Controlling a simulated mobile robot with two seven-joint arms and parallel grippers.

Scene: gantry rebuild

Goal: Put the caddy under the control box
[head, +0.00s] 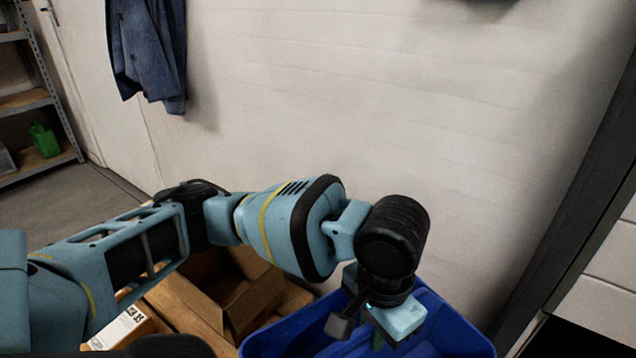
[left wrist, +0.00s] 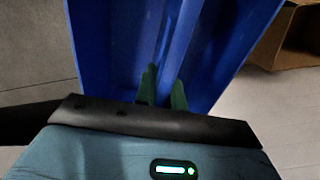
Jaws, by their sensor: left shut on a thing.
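The caddy, a blue open-topped container (head: 455,335), is at the bottom edge of the head view, partly cut off and partly behind my gripper. It also fills the middle of the left wrist view (left wrist: 105,45). My left gripper (head: 378,342) points down into it, close to the white wall. In the left wrist view its two green fingers (left wrist: 163,92) are shut on a narrow blue middle part of the caddy. The caddy's underside is hidden, so I cannot tell whether it rests on something. No control box is clearly visible. My right gripper is out of view.
An open cardboard box (head: 225,300) and a labelled carton (head: 122,328) stand left of the caddy, below my arm. A dark post (head: 575,210) is at right. A dark thing (head: 488,3) is cut off at the top. A jacket (head: 148,50) hangs on the wall.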

